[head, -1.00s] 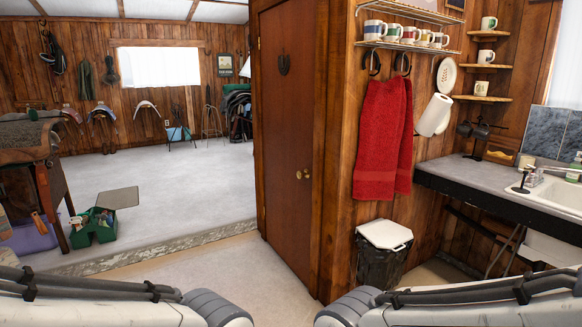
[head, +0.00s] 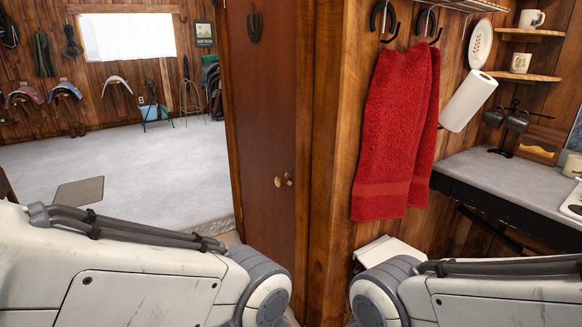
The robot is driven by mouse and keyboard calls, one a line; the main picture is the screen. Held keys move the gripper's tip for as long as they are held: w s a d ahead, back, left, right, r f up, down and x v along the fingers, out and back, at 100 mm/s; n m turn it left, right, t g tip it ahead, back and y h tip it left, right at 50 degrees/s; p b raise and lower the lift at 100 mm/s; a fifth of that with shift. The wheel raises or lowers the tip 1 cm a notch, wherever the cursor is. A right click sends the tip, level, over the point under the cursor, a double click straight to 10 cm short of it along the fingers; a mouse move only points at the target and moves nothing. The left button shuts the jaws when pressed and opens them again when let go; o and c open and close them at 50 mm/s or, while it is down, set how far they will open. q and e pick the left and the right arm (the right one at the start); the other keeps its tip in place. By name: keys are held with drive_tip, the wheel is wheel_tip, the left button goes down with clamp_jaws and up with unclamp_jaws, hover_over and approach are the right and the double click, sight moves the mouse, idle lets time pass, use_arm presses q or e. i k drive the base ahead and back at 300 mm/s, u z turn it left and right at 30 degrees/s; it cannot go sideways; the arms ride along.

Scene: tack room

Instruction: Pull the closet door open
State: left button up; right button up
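The closet door (head: 266,120) is a tall brown wooden panel left of centre in the head view. It looks shut in its frame. Its brass knob (head: 284,181) sits near the door's right edge, with a dark horseshoe (head: 255,27) fixed higher up. My two white arms come in from the lower left and lower right, and their grippers are out of view. The left arm hides the lower part of the door. Nothing is seen touching the knob.
A red towel (head: 393,130) hangs on the wall right of the door, above a white-lidded bin (head: 388,251). A counter (head: 510,180) with a paper towel roll (head: 468,101) above it is at the right. Open grey floor (head: 130,165) lies to the left.

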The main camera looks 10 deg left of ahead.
sight(262, 34)
drive_tip(key=u, duration=0.5)
drive_tip(key=i, duration=1.95)
drive_tip(key=u, duration=0.6)
